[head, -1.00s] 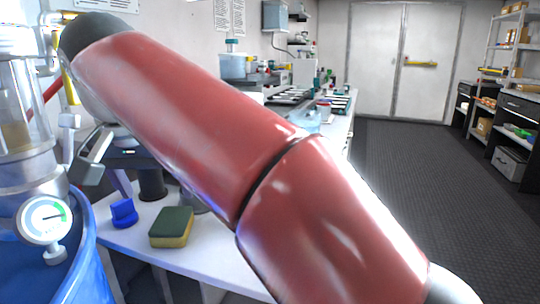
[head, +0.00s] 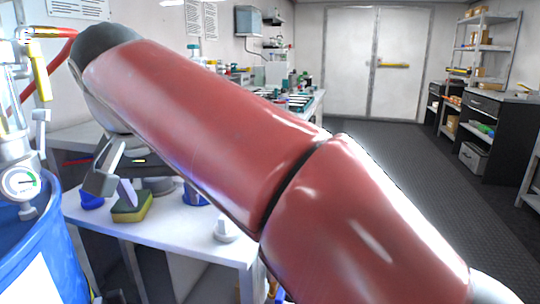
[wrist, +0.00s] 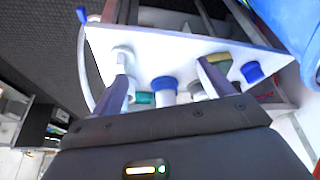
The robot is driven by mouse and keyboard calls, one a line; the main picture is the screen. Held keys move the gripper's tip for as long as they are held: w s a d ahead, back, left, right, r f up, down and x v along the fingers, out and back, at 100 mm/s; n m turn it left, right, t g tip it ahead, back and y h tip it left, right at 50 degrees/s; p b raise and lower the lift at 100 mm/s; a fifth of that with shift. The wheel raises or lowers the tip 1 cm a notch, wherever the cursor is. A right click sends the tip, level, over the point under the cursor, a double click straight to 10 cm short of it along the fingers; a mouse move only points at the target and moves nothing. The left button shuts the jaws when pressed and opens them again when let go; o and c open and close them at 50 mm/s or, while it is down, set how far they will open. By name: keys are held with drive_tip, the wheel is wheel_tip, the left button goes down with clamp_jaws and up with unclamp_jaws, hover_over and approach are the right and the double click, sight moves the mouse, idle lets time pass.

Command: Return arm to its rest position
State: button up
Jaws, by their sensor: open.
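My red arm crosses the head view from the lower right to the upper left. My gripper (head: 112,178) hangs at its far end on the left, partly hidden by the arm. In the wrist view my gripper (wrist: 172,92) has its two fingers spread apart with nothing held between them. The white bench (wrist: 190,50) lies beyond the fingertips, with a gap between. In the head view the bench (head: 165,225) is below and behind my arm.
A blue drum (head: 50,255) with a gauge (head: 20,182) above it stands at left. A sponge (head: 132,208) and a white object (head: 228,228) are on the bench. Open dark floor (head: 400,160) leads to white double doors (head: 375,65). Shelves (head: 485,60) stand at right.

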drive_tip(key=d+f, duration=0.4)
drive_tip(key=d, duration=0.7)
drive_tip(key=s+d+f, duration=0.5)
drive_tip(key=d+f, duration=0.4)
drive_tip(key=d, duration=0.1)
drive_tip(key=s+d+f+m+t, duration=0.1)
drive_tip(key=s+d+f, duration=0.4)
drive_tip(key=d+f, duration=0.4)
drive_tip(key=shift+s+d+f, duration=0.3)
drive_tip(key=shift+d+f, duration=0.1)
drive_tip(key=shift+d, duration=0.6)
